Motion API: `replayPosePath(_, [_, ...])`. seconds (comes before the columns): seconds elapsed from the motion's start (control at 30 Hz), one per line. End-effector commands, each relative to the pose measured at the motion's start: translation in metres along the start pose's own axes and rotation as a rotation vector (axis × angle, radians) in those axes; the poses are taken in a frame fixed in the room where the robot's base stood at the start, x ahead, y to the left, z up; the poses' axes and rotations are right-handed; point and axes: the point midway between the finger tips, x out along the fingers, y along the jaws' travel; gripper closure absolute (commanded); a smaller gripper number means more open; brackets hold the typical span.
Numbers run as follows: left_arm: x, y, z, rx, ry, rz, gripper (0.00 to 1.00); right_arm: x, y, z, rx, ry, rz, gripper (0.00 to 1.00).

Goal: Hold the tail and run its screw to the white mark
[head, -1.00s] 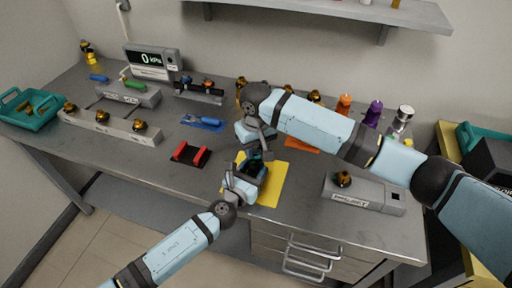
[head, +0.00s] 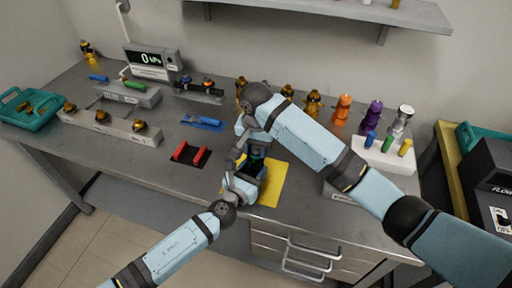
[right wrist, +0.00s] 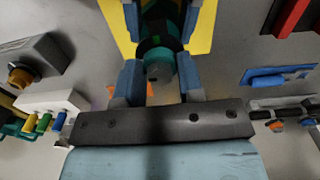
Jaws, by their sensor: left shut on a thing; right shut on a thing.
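The tail is a small dark and teal cylindrical piece (head: 258,153) over the yellow mat (head: 270,186). My left gripper (head: 249,181) is shut on its near side. My right gripper (head: 252,143) is at its far end, just above. In the right wrist view, the right fingers (right wrist: 160,80) stand on both sides of a round grey end (right wrist: 159,71), which I take to be the screw, with a teal ring (right wrist: 158,52) beyond it. The white mark cannot be made out. The grippers and right arm hide much of the piece.
A black mat with red supports (head: 190,154) lies to the left, and a blue tool on a blue mat (head: 203,122) lies behind. A white rack with coloured cylinders (head: 382,154) stands right, near my right arm. Several coloured bottles (head: 342,108) line the back.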

Motion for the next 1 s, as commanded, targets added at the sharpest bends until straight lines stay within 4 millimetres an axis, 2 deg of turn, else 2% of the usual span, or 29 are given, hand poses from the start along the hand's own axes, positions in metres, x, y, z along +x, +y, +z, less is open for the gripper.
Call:
replayPosePath(0.57, [-0.0012,0.0009,-0.0037,0.000,0.007,0.002,0.97,-0.0036,-0.0008,-0.0007,0.030,0.004,-0.004,0.89])
replayPosePath(0.6, [-0.0012,0.0009,-0.0037,0.000,0.007,0.002,0.97,-0.0036,-0.0008,-0.0006,0.030,0.004,-0.004,0.58])
replayPosePath(0.7, [-0.0013,0.0008,-0.0036,0.000,0.007,0.001,0.97,-0.0029,-0.0007,-0.0004,0.030,0.003,-0.003,0.38])
replayPosePath(1.0, [-0.0010,0.0004,-0.0031,0.000,0.005,0.001,0.97,-0.0031,-0.0004,-0.0002,0.030,0.001,-0.001,0.38])
